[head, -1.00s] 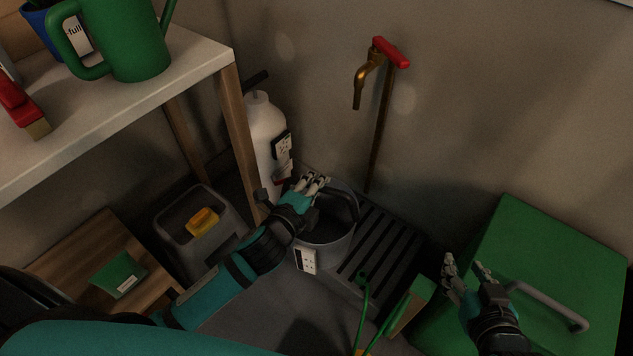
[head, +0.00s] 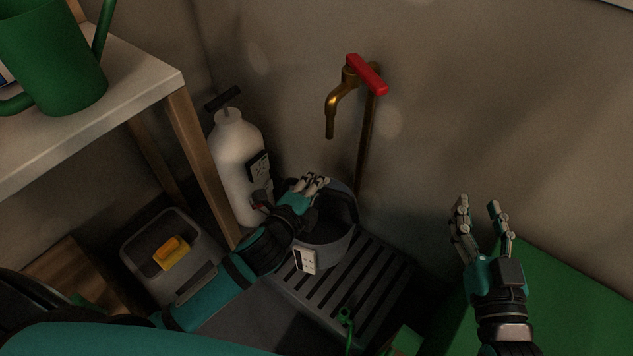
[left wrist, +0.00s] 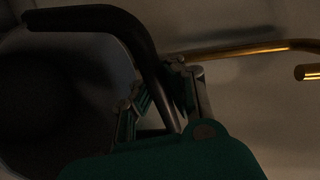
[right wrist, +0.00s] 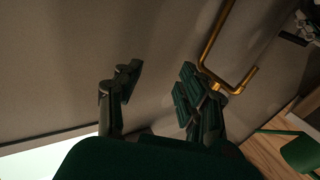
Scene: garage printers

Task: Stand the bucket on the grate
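The grey bucket (head: 341,246), with a white label on its side, appears upright over the back left part of the dark slatted grate (head: 372,290). I cannot tell whether its base touches the slats. My left gripper (head: 312,184) is at the bucket's rim. In the left wrist view, its fingers (left wrist: 163,100) are closed about the dark bucket handle (left wrist: 100,17), with the bucket's dark inside (left wrist: 45,95) to the left. My right gripper (head: 482,205) is open and empty in front of the wall, above the green box.
A brass tap (head: 346,88) with a red handle is on the wall above the grate. A white cylinder (head: 237,160) stands close left of the bucket. A shelf (head: 120,95) with a green can (head: 55,60), a grey case (head: 140,245) and a green box (head: 570,300) flank the space.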

